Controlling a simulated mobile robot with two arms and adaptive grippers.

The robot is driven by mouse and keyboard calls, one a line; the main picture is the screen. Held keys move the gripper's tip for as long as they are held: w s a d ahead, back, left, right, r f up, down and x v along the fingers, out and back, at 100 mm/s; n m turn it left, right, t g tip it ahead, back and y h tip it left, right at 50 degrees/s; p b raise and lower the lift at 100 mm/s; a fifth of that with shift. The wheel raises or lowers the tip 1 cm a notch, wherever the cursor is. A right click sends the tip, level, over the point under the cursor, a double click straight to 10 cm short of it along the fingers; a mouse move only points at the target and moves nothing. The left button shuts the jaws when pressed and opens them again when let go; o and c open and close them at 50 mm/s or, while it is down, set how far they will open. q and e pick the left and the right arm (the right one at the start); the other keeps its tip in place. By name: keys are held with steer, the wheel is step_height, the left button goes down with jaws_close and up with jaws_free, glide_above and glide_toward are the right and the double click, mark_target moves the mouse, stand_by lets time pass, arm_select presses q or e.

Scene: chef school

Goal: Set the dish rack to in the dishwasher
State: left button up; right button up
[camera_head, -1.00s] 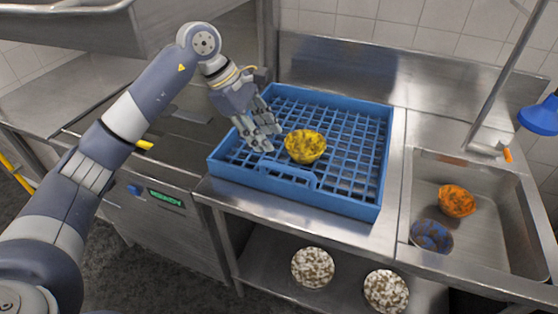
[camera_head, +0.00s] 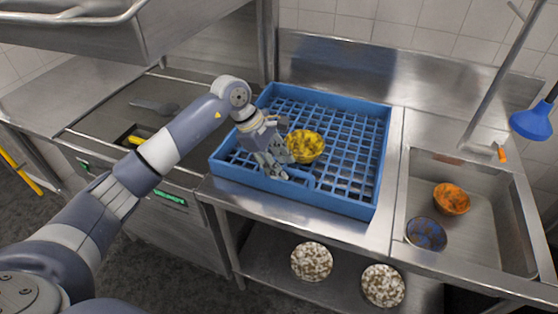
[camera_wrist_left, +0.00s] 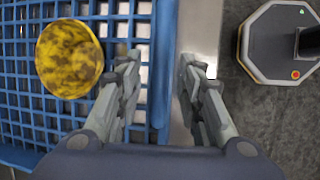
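The blue dish rack (camera_head: 374,190) sits on the steel counter, with a yellow speckled bowl (camera_head: 305,146) inside it. The bowl also shows in the left wrist view (camera_wrist_left: 70,59). My left gripper (camera_head: 275,167) is over the rack's front-left part, left of the bowl. In the left wrist view my left gripper (camera_wrist_left: 160,65) has its fingers apart, on either side of the rack's front wall (camera_wrist_left: 162,85). Contact cannot be told. The dishwasher (camera_head: 138,200) stands left of the rack, with its hood (camera_head: 185,28) raised. My right gripper is not in view.
A sink (camera_head: 475,225) at the right holds an orange bowl (camera_head: 452,198) and a blue-brown bowl (camera_head: 426,234). Two speckled pale dishes (camera_head: 312,262) (camera_head: 383,285) are on the shelf below. A blue-headed tool (camera_head: 532,122) stands at the far right.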

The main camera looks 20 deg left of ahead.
arm_select(q)
steer(key=shift+c, duration=0.6)
jaws_close()
steer(key=shift+a, duration=0.1)
